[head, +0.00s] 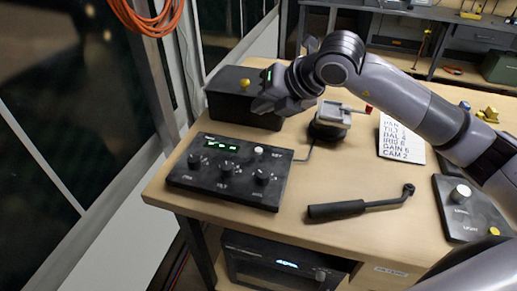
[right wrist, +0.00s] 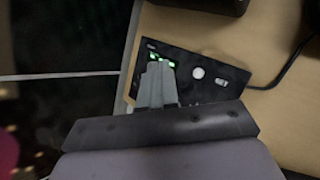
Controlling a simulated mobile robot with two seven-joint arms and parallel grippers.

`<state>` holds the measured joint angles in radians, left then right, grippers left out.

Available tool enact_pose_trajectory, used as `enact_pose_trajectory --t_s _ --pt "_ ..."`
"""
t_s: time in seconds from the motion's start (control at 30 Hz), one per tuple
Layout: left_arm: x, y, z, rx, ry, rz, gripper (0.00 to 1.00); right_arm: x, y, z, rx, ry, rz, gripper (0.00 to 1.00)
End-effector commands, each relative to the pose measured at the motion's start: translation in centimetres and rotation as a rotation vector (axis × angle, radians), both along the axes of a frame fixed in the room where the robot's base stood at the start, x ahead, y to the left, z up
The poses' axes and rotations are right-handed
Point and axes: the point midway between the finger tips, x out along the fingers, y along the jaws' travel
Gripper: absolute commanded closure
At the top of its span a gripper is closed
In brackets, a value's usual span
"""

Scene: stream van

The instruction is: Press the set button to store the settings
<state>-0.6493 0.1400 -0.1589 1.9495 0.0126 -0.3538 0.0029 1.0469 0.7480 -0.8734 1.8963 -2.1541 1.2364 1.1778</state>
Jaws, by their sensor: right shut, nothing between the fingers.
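A black control panel (head: 228,172) lies at the left end of the wooden table, with a green lit display (head: 221,144) and several black knobs below it. A white round button (head: 258,150) sits at the panel's upper right, with a small label beside it too blurred to read surely. In the right wrist view the button (right wrist: 198,73) is uncovered. My right gripper (head: 262,106) is shut and empty, above the panel's far side. In the right wrist view its fingertips (right wrist: 157,68) overlap the display, left of the button and apart from it. My left gripper is out of view.
A black box with a yellow knob (head: 245,84) stands behind the panel. A small stand (head: 330,118), a card with printed text (head: 401,138), a black handle (head: 337,209) and a second panel (head: 470,208) lie to the right.

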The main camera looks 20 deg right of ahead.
Motion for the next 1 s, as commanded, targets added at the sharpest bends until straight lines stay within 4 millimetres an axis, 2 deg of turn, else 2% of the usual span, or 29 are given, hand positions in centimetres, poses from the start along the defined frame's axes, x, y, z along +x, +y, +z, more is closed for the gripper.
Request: enact_pose_trajectory --t_s 0.43,0.6,0.73,1.0 --pt "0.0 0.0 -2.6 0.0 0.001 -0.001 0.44 0.0 -0.1 -5.9 -0.001 0.003 -0.001 1.0" --pt "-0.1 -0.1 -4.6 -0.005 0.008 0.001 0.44 0.0 0.0 -7.9 0.001 0.001 0.001 1.0" --pt "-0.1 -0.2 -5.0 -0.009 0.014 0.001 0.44 0.0 0.0 -8.4 0.001 0.0 0.001 1.0" --pt "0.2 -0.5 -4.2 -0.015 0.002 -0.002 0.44 0.0 0.0 -8.3 0.001 0.0 0.001 1.0"
